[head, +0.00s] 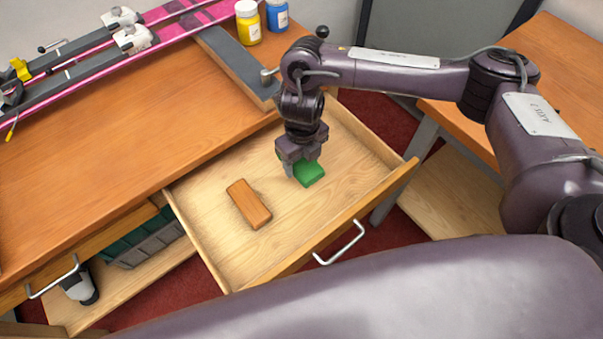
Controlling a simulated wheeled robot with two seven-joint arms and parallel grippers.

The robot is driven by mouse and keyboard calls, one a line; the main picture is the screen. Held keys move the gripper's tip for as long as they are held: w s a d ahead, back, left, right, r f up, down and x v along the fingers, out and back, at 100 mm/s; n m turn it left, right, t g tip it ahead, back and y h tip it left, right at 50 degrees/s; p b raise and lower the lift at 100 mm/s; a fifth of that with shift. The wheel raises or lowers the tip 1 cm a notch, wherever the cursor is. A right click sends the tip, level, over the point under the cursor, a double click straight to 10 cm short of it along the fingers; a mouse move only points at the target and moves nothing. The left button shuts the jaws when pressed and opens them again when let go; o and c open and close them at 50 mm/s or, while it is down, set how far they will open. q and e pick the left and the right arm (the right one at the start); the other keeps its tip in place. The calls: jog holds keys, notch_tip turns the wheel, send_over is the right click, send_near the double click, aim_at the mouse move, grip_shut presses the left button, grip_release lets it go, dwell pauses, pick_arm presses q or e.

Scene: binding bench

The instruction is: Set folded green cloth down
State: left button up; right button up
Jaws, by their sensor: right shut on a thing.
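The folded green cloth (309,174) is a small green block-like bundle inside the open drawer (210,192), right of its middle. My right gripper (300,164) points down into the drawer and is shut on the cloth. The fingers cover the cloth's upper left part. I cannot tell whether the cloth touches the drawer floor or hangs just above it. My left gripper does not show in the head view.
A brown wooden block (249,204) lies in the drawer, left of the cloth. The drawer front (345,222) has a metal handle. Pink skis (110,58), a yellow jar (247,22) and a blue jar (277,15) are on the bench. The drawer floor's near part is clear.

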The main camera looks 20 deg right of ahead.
aim_at(302, 172)
notch_tip(302, 172, down, 5)
jog(key=shift+f+b, duration=0.1)
jog(key=shift+b, duration=0.8)
jog(key=shift+f, duration=0.15)
jog(key=shift+f, duration=0.15)
jog(key=o, duration=0.9)
